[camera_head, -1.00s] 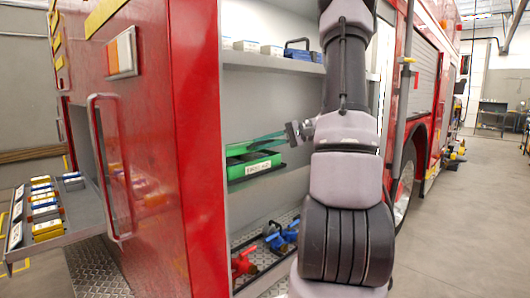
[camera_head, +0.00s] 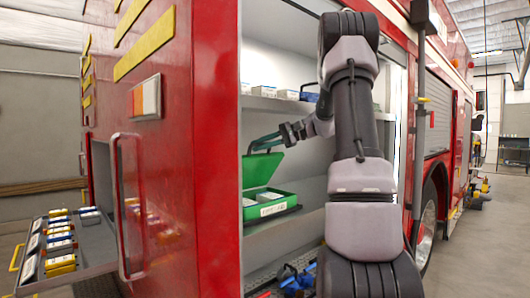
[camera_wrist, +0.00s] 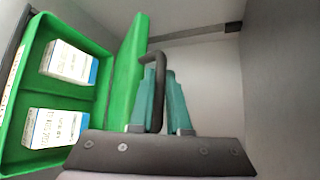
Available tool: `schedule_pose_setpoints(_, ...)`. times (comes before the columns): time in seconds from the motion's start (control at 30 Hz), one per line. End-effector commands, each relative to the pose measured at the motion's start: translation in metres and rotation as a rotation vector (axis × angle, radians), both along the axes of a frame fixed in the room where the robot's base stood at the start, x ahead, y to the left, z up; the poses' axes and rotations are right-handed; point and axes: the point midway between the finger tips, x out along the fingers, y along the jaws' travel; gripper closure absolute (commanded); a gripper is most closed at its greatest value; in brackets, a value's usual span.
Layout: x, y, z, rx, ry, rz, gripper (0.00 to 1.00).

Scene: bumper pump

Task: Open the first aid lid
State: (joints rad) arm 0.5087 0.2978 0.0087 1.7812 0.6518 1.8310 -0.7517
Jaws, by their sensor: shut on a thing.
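The green first aid box (camera_head: 270,207) sits on the middle shelf of the red truck's compartment, with a white label on its front. Its green lid (camera_head: 262,168) is raised, standing up at the back left of the box. My gripper (camera_head: 268,143) is at the lid's top edge, its teal fingers shut on the dark lid handle (camera_wrist: 154,85). In the wrist view the fingers (camera_wrist: 165,95) close around the handle beside the lid (camera_wrist: 127,75). The open box (camera_wrist: 28,90) shows two white and blue packets (camera_wrist: 57,127) inside.
Small boxes (camera_head: 265,91) stand on the shelf above. Blue items (camera_head: 297,280) lie on the compartment floor below. At left, a pulled-out drawer (camera_head: 90,249) holds several packs, beside a red door with a handle (camera_head: 123,205). Open floor lies to the right.

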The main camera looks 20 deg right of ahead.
Motion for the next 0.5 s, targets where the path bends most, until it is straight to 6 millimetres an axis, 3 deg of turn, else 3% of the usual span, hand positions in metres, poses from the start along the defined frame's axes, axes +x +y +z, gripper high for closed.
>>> schedule_pose_setpoints(0.5,0.0079,0.0026,0.004,0.0,-0.001,0.0,1.0)
